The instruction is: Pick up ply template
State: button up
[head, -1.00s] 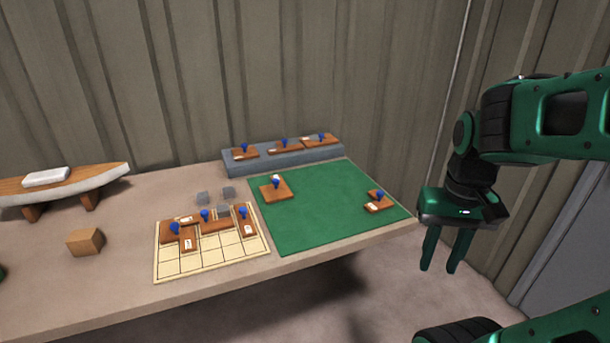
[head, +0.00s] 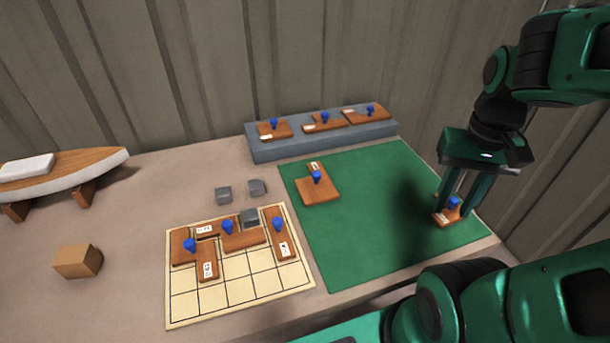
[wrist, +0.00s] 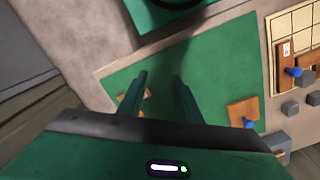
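The ply templates are brown wooden pieces with blue knobs and small white labels. One template (head: 442,218) lies near the right edge of the green mat (head: 370,250). My gripper (head: 457,208) is over it, fingers pointing down and apart, with the blue knob (head: 453,202) appearing between them. The fingers partly hide this template; contact with the knob cannot be told. In the wrist view my gripper (wrist: 161,82) is open, and orange-brown bits of the template (wrist: 124,98) show beside a finger. Another template (head: 318,192) lies at the mat's left.
Several templates lie on the gridded board (head: 240,290) at front left. Three more sit on a grey raised block (head: 270,154) at the back. Small grey cubes (head: 223,195), a wooden block (head: 78,261) and a model hull (head: 85,170) stand to the left. The mat's middle is clear.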

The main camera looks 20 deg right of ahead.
jog(key=shift+o, duration=0.4)
jog(key=shift+w+a, duration=0.25)
jog(key=shift+w, duration=0.15)
jog(key=shift+o, duration=1)
jog(key=shift+s+r, duration=0.2)
jog(key=shift+s, duration=0.05)
jog(key=m, duration=0.7)
send_over(316, 173)
notch_tip(316, 173, down, 11)
jog(key=shift+r, duration=0.2)
grip_shut()
